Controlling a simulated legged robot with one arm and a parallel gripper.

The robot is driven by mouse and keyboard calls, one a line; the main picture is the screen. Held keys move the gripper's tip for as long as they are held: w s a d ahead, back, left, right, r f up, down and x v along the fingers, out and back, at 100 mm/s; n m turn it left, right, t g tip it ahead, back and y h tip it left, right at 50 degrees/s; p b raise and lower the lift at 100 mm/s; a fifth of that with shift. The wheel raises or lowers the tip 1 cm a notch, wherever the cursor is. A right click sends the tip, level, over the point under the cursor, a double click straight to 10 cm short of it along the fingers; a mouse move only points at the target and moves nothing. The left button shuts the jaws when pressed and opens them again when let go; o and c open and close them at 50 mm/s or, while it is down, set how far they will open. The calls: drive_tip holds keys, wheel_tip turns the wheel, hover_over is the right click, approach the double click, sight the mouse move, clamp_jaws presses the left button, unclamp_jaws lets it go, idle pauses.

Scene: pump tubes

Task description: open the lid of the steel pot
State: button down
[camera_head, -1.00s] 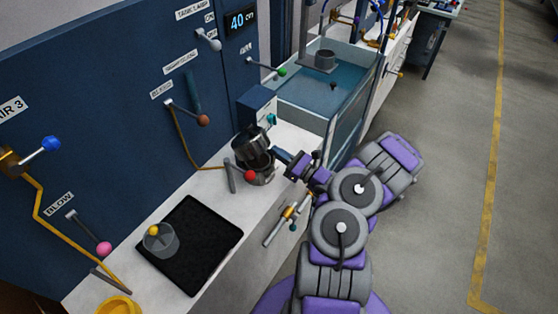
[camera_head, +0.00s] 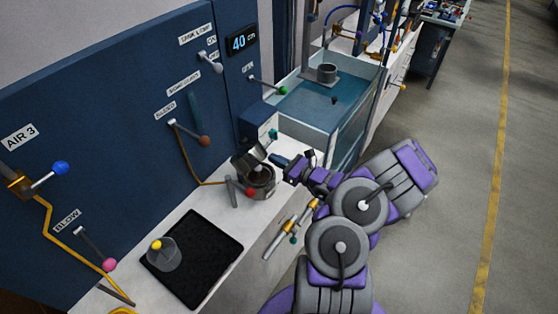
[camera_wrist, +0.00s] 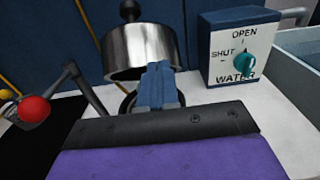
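The steel pot (camera_head: 260,181) stands on the white counter, beside the blue panel. Its lid (camera_head: 247,161) is tilted up at the pot's back left, with the pot's opening partly exposed. In the wrist view the lid (camera_wrist: 138,52) is a shiny steel cylinder with a black knob (camera_wrist: 130,10) on top. My gripper (camera_head: 276,160) is at the pot's right side, close to the lid. In the wrist view its blue fingers (camera_wrist: 157,85) are together in front of the lid's lower edge, with nothing visible between them. Contact with the lid cannot be told. The fingers hide part of the pot.
A red-ball lever (camera_head: 250,191) stands just left of the pot. A blue water box (camera_wrist: 238,48) with a teal knob is right of the lid. A black tray (camera_head: 205,280) holds a clear cup with a yellow ball. A water tank (camera_head: 318,105) lies behind.

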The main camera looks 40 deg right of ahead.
sight(260, 145)
drive_tip(key=r+g+p, duration=0.1)
drive_tip(key=w+a+r+g+p, duration=0.1)
drive_tip(key=w+a+r+h+p, duration=0.1)
drive_tip(key=shift+a+r+g+p, duration=0.15)
drive_tip(key=shift+r+g+p, duration=0.1)
drive_tip(key=shift+g+p, duration=0.15)
drive_tip(key=shift+w+a+r+g+p, duration=0.1)
drive_tip(key=shift+w+r+g+p, duration=0.15)
drive_tip(key=shift+g+p, duration=0.25)
drive_tip(key=shift+w+r+g+h+p, duration=0.3)
drive_tip(key=shift+w+g+h+p, duration=0.2)
drive_tip(key=shift+w+g+p, duration=0.55)
drive_tip(key=shift+w+r+p, duration=0.1)
drive_tip(key=shift+w+p, duration=0.1)
drive_tip(key=shift+p, duration=0.2)
drive_tip(key=shift+w+a+r, duration=0.2)
drive_tip(key=shift+w+a, duration=0.05)
drive_tip(key=shift+w, duration=0.1)
drive_tip(key=shift+s+d, duration=0.1)
